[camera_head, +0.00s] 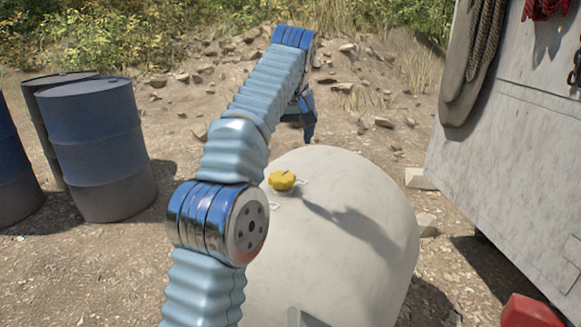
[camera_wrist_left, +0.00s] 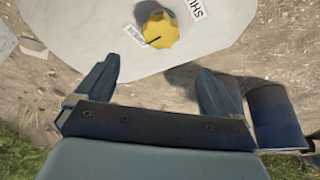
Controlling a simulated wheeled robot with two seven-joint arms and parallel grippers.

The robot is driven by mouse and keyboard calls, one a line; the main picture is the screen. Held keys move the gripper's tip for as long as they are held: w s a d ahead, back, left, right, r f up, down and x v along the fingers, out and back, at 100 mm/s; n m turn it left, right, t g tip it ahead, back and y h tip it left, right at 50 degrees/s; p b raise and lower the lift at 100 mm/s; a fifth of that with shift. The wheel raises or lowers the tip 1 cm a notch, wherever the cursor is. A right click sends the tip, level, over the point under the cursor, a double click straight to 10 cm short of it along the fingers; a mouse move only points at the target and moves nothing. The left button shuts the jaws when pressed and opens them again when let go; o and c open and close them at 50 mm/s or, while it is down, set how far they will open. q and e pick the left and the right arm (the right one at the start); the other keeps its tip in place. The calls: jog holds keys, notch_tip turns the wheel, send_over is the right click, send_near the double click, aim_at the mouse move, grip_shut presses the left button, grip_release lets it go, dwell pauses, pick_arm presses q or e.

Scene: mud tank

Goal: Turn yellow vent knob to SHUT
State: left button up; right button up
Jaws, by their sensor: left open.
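The yellow vent knob (camera_head: 282,180) sits on top of the pale rounded tank (camera_head: 345,215), just right of my left arm in the head view. In the left wrist view the knob (camera_wrist_left: 160,30) shows a dark pointer line toward a small white label (camera_wrist_left: 136,34) at its left. Another label, partly cut off and starting "SH" (camera_wrist_left: 196,8), lies at its upper right. My left gripper (camera_head: 303,125) is above and beyond the knob, apart from it. Its two fingers (camera_wrist_left: 160,85) are spread and empty in the left wrist view. My right gripper is not seen.
Blue drums (camera_head: 100,150) stand at the left. A grey panel wall (camera_head: 510,150) with hanging rope and gloves is at the right. A red object (camera_head: 530,312) is at the lower right corner. Rocky ground and shrubs lie behind the tank.

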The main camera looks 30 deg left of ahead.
aim_at(282, 176)
pick_arm(q)
jog(key=b+x, duration=0.4)
jog(key=x, duration=0.8)
jog(key=shift+s, duration=0.15)
jog(key=shift+w+a+f, duration=0.2)
jog(key=shift+a+f, duration=0.05)
jog(key=shift+f, duration=0.35)
jog(key=c, duration=1)
